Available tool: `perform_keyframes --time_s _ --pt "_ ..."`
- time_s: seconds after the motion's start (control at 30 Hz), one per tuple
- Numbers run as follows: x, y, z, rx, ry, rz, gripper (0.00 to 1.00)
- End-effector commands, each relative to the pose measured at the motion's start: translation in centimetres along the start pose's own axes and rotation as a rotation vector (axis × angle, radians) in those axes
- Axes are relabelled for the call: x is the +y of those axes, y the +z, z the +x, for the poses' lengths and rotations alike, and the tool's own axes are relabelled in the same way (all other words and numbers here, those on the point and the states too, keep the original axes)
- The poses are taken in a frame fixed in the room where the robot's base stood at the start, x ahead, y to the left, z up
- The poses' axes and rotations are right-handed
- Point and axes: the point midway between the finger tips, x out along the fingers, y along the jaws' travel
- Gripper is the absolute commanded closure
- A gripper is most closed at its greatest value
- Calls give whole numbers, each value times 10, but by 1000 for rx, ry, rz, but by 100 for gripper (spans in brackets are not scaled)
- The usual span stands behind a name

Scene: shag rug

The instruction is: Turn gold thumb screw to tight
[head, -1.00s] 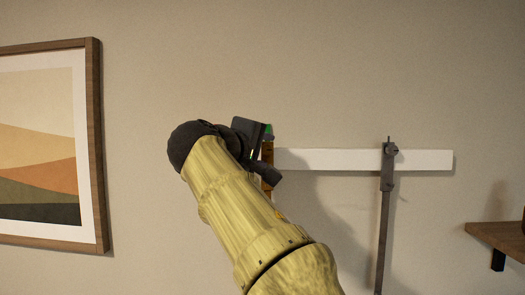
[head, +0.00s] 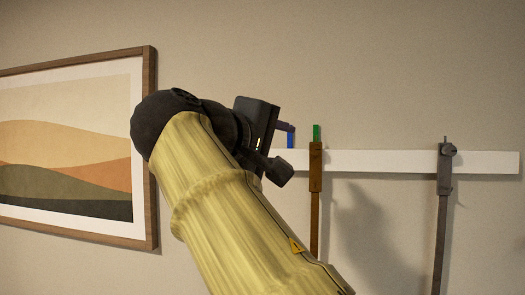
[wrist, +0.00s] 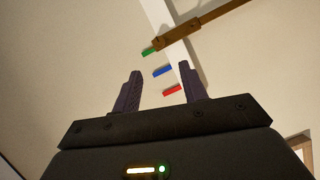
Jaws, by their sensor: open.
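A brown-gold tool (head: 316,170) hangs upright at the white wall rail, with a green piece at its top. In the wrist view the same tool (wrist: 205,31) crosses the rail at the top right. I cannot pick out its thumb screw for certain in either view. My gripper (head: 288,130) is left of the tool and apart from it, its fingers partly hidden behind my wrist. In the wrist view my gripper (wrist: 160,72) is open and empty, with its fingers pointing toward the rail.
The white rail (head: 400,161) runs along the wall. A grey tool (head: 443,180) with a small screw hangs at its right. Blue (wrist: 162,71) and red (wrist: 172,91) bars show near my fingers. A framed picture (head: 150,150) hangs at left. The wall above the rail is clear.

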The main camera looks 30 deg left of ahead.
Motion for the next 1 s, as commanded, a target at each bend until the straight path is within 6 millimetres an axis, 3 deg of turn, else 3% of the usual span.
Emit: perform_keyframes --time_s 0.13,0.33,0.83,1.0 --pt "-1 -1 -29 5 -1 0 57" --pt "0 0 -46 0 -1 0 57" --pt "-1 0 -46 -1 -2 -2 57" --pt "-20 0 -21 -5 -32 -37 57"
